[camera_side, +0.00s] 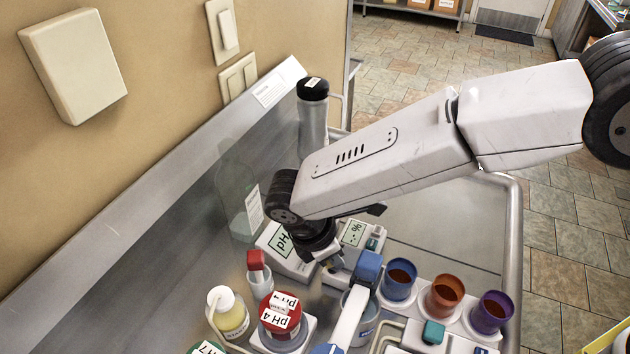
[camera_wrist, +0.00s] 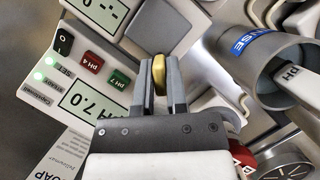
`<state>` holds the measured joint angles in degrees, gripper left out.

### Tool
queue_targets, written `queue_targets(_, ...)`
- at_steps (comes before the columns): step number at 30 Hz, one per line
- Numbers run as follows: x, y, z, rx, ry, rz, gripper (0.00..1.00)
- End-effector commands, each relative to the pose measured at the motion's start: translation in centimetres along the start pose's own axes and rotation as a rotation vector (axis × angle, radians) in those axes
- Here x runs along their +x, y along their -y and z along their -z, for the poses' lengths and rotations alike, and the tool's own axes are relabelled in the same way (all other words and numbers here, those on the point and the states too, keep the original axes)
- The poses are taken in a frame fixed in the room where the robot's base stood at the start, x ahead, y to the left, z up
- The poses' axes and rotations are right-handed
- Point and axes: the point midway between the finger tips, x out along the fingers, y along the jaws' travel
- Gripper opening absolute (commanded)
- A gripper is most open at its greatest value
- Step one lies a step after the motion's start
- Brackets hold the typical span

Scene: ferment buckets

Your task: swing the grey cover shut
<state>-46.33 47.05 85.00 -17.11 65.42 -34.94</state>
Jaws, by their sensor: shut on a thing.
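In the wrist view a grey flap that looks like the cover (camera_wrist: 165,28) lies just beyond my fingertips, beside a white instrument with a small screen (camera_wrist: 112,10). My gripper (camera_wrist: 159,78) is shut on a yellow tab (camera_wrist: 159,68), one finger on each side. The tab appears to belong to the cover, but the join is hard to make out. In the side view my gripper (camera_side: 337,266) is low by the white instrument with a % screen (camera_side: 353,231). The cover is mostly hidden there, and its angle cannot be told.
A pH meter (camera_wrist: 85,105) is left of my fingers. A rinse beaker (camera_wrist: 275,68) with a probe in it is at right. Blue, orange and purple cups (camera_side: 443,296), a pH 4 jar (camera_side: 281,318) and a yellow-filled bottle (camera_side: 229,318) stand nearby. A tall black-capped bottle (camera_side: 313,115) stands behind.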

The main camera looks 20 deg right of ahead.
Motion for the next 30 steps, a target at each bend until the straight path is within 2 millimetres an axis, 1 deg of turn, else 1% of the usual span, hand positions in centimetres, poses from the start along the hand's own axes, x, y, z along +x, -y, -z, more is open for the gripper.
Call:
queue_targets(5, -0.2, -0.1, 0.0, -0.003, -0.002, -0.005, 0.00)
queue_targets(6, -0.2, -0.1, 0.0, -0.003, -0.002, -0.005, 0.19)
queue_targets(8, -0.2, -0.1, 0.0, -0.002, -0.002, -0.005, 0.38)
queue_targets(9, -0.2, -0.1, 0.0, -0.002, -0.001, -0.004, 0.51)
queue_targets(18, -0.1, 0.0, 0.0, -0.001, 0.000, -0.002, 0.51)
queue_targets(22, -0.3, 0.0, 0.0, -0.001, -0.001, -0.002, 0.51)
queue_targets(26, -1.2, -0.1, 0.0, 0.000, -0.001, -0.003, 0.51)
queue_targets(30, -2.8, -0.1, 0.1, -0.001, -0.003, -0.005, 0.51)
